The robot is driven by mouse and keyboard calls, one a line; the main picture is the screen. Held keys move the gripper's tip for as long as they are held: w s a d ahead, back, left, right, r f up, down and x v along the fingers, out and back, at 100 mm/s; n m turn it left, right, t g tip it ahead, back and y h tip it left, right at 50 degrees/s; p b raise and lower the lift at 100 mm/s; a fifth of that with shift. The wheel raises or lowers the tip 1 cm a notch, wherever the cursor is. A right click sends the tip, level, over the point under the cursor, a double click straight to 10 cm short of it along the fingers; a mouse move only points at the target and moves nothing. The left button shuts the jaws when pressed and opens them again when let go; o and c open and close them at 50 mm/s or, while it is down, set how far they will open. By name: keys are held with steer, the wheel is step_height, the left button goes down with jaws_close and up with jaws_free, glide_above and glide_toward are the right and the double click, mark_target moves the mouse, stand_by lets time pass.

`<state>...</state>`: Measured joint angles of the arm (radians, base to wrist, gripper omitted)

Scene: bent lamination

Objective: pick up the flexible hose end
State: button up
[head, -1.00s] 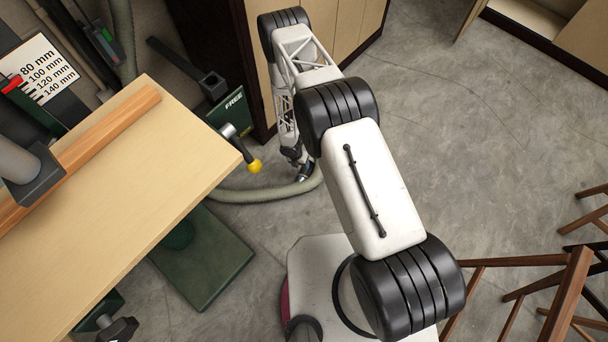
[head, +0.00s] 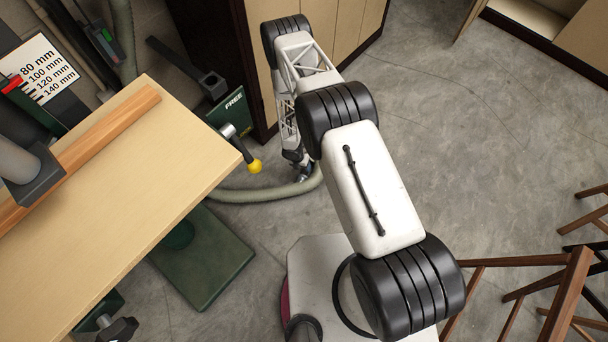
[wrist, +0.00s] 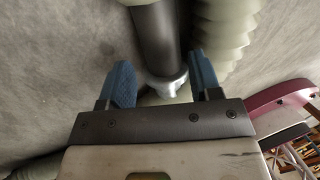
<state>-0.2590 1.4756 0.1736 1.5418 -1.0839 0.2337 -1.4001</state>
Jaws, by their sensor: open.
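The flexible hose (head: 262,194) is a ribbed grey-green tube lying on the floor beyond the table corner; it also shows ribbed in the wrist view (wrist: 226,28). The hose end (wrist: 157,38) shows in the wrist view as a smooth dark grey cylinder with a lighter tip. My gripper (wrist: 163,84) is open, with one blue finger on each side of the tip in the picture. A gap shows on the left, and the right finger is closer. Contact and depth are unclear. In the head view my gripper (head: 304,174) is low beside the hose, and the hose end cannot be made out.
A light wooden table (head: 150,185) fills the left, with a lever with a yellow knob (head: 254,166) at its corner. A cabinet (head: 345,30) stands close behind my arm. A wooden stool (head: 565,290) is at the lower right. The floor at right centre is open.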

mark_target(304, 170)
steer(key=shift+f, duration=0.1)
steer(key=shift+x, duration=2.5)
steer(key=c, duration=0.6)
